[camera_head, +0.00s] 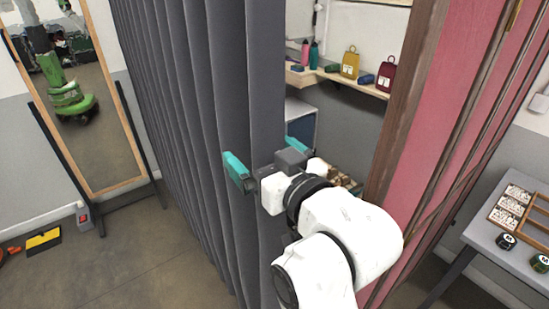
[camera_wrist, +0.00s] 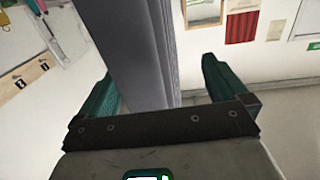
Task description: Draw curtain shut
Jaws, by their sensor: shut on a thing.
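The dark grey pleated curtain (camera_head: 195,110) hangs across the middle of the head view, and its right edge stops short of the wooden post. My gripper (camera_head: 268,158) is at that right edge, with one teal finger on the near side of the cloth and the other on the far side. It is shut on the curtain's edge. In the wrist view the curtain edge (camera_wrist: 145,50) runs between the two teal fingers of my gripper (camera_wrist: 158,85). The curtain's lower part behind my arm is hidden.
An opening shows a shelf (camera_head: 340,82) with bottles and small bags between the curtain and the wooden post (camera_head: 403,100). Pink panels stand to its right. A table (camera_head: 490,240) with trays is at the far right. A framed mirror (camera_head: 95,130) stands left. Floor at lower left is mostly clear.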

